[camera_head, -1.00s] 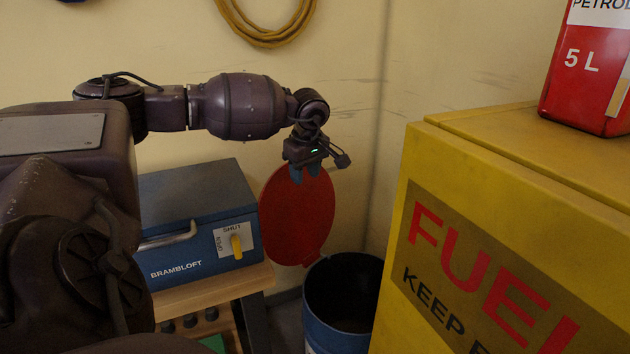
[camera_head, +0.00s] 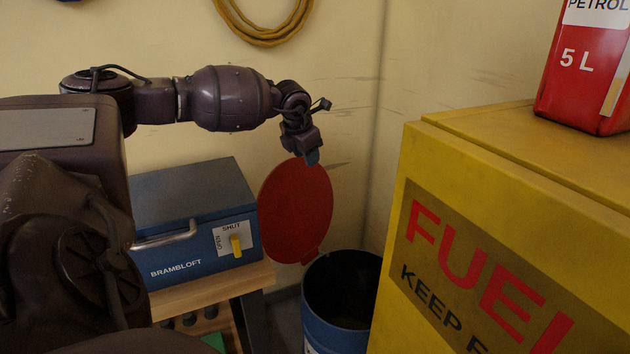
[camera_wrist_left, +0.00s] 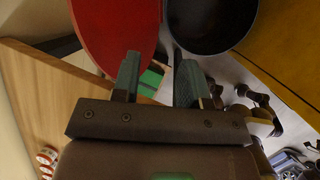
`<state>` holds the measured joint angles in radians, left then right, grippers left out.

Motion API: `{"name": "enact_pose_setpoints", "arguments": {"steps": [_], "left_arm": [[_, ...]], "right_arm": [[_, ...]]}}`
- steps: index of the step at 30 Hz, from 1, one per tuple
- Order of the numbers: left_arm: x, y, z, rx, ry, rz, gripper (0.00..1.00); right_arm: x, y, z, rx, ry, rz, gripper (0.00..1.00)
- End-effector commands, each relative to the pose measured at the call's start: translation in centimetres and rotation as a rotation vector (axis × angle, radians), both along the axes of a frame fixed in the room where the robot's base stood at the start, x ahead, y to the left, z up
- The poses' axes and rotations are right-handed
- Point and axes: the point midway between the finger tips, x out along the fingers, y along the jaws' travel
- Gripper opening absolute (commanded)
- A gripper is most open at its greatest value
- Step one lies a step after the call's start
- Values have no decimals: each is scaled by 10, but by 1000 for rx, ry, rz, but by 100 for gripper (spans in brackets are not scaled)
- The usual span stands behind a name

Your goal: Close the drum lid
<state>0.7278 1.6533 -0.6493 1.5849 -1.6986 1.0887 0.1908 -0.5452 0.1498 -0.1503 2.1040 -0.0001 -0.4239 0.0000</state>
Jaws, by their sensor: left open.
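The red round drum lid (camera_head: 296,215) stands open, raised nearly upright at the back-left side of the drum. The blue drum (camera_head: 333,332) is uncovered, with its dark inside showing. My left gripper (camera_head: 312,158) is at the lid's top edge and holds nothing; whether it touches the lid I cannot tell. In the left wrist view the gripper (camera_wrist_left: 158,68) has its two fingers apart, with the lid (camera_wrist_left: 118,30) beyond the left finger and the drum (camera_wrist_left: 210,22) beyond the right one. My right gripper is not in view.
A yellow fuel cabinet (camera_head: 500,230) stands close on the drum's right, with a red petrol can (camera_head: 585,75) on top. A blue Brambloft box (camera_head: 190,215) sits on a wooden bench (camera_head: 215,292) to the left. A yellow hose (camera_head: 262,35) hangs on the wall.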

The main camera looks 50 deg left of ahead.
Motion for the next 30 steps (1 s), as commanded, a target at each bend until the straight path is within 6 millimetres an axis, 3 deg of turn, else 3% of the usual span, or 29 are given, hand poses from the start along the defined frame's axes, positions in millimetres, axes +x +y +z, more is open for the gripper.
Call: {"name": "enact_pose_setpoints", "arguments": {"steps": [5,11,22,30], "left_arm": [[3,-1,1,-56,-36,129,40],[5,0,-5,-71,-41,167,40],[25,7,-60,-71,-35,166,40],[38,13,-91,-69,-37,166,40]], "right_arm": [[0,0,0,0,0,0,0],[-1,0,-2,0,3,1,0],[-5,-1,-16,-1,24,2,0],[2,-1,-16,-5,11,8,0]]}}
